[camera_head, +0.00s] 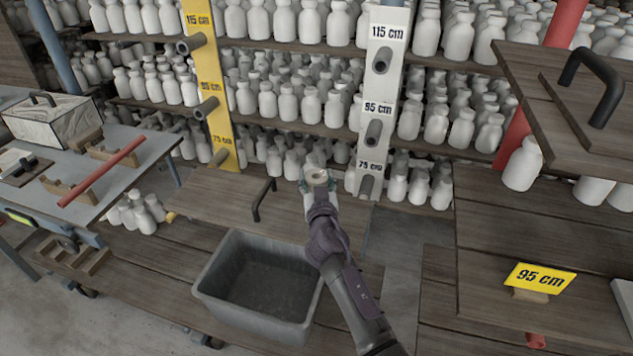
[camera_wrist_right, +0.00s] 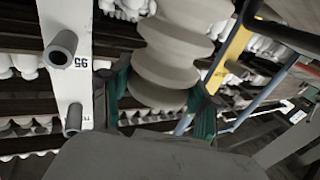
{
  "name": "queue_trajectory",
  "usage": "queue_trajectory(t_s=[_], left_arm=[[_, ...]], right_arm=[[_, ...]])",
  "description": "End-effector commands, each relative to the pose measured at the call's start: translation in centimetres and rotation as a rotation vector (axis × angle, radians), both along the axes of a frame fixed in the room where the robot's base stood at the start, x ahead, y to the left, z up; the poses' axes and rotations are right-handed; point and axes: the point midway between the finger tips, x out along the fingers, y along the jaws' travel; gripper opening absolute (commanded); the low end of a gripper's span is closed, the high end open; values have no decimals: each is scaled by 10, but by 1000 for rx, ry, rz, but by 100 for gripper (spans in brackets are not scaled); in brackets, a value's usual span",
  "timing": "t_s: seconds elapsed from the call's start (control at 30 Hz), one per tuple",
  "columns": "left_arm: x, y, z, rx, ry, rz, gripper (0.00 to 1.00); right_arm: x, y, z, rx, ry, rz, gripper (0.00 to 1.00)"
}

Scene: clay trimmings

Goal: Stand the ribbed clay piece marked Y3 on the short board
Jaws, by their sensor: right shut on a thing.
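My right gripper (camera_head: 318,183) is shut on a ribbed clay piece, seen nearly end-on as a pale round top (camera_head: 317,176) in the head view. In the right wrist view the grey ribbed piece (camera_wrist_right: 168,58) sits between the green-padded fingers (camera_wrist_right: 162,108). I cannot read a Y3 mark on it. Another wooden board (camera_head: 530,75) with a black handle is at upper right. I cannot tell which is the short board. My left gripper is out of view.
A yellow post (camera_head: 212,100) and a white post (camera_head: 381,75), both with pegs and height labels, stand before shelves of white bottles. A yellow 95 cm sign (camera_head: 540,278) is at right. A bench with a red bar (camera_head: 103,170) is at left.

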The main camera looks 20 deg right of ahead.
Motion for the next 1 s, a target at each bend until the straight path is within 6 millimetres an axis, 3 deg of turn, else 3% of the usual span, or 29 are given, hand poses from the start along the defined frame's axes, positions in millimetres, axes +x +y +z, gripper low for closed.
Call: queue_trajectory(t_s=[0.2,0.23,0.37,0.77,1.0], left_arm=[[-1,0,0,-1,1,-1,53],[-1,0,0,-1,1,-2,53],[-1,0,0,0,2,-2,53],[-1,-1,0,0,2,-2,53],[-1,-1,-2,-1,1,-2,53]], right_arm=[[0,0,1,1,-4,1,0],[0,0,-2,2,0,0,64],[0,0,-2,1,0,0,85],[-5,1,-2,1,0,0,86],[-47,10,-4,4,1,0,86]])
